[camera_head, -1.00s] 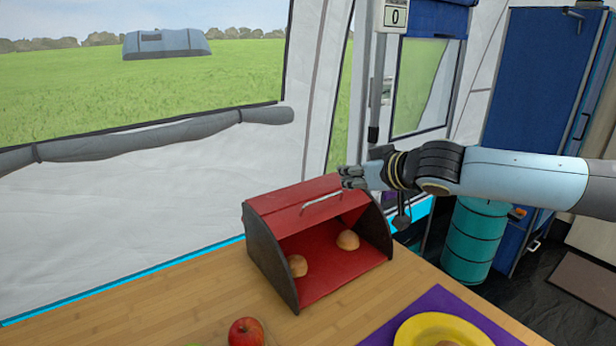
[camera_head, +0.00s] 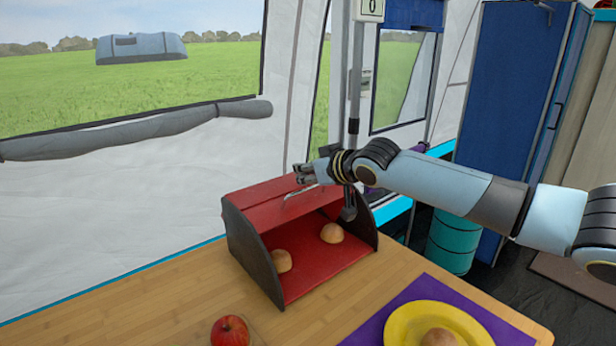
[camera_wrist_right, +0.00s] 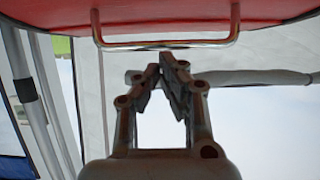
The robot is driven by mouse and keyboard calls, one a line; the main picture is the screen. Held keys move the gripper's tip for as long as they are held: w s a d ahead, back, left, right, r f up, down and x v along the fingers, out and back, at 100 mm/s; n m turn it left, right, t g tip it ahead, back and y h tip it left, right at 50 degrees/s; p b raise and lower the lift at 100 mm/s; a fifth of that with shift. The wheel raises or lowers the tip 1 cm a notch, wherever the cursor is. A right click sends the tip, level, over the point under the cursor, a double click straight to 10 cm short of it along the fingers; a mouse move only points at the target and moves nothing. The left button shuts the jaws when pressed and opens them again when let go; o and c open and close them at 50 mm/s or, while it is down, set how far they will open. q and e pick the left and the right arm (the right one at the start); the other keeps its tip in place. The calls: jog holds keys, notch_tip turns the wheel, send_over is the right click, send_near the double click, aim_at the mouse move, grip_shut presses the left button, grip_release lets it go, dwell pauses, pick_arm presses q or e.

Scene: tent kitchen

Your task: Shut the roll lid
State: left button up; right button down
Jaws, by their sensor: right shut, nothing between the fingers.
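The bread box (camera_head: 235,232) has dark sides and a red roll lid (camera_head: 262,202). It stands on the wooden worktop with its front open and the lid rolled up over the top. A thin metal handle (camera_head: 289,197) sits on the lid; in the right wrist view the handle (camera_wrist_right: 165,44) crosses below the red lid (camera_wrist_right: 170,14). My right gripper (camera_head: 302,174) is shut and empty, just above and behind the handle in the head view. In the wrist view its fingertips (camera_wrist_right: 165,68) look close to the bar, apart from it. My left gripper is out of view.
Two buns (camera_head: 331,233) lie inside the box. An apple (camera_head: 230,331) is in front of it. A yellow plate (camera_head: 398,330) with a bun stands on a purple mat (camera_head: 440,288) at the right. The wooden worktop (camera_head: 150,300) is clear at the left.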

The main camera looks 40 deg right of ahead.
jog(key=shift+s+f, duration=0.15)
jog(key=shift+s, duration=0.3)
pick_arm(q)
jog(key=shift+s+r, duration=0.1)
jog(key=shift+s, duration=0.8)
pick_arm(e)
jog(key=shift+s+a+f, duration=0.1)
jog(key=shift+s+f, duration=0.05)
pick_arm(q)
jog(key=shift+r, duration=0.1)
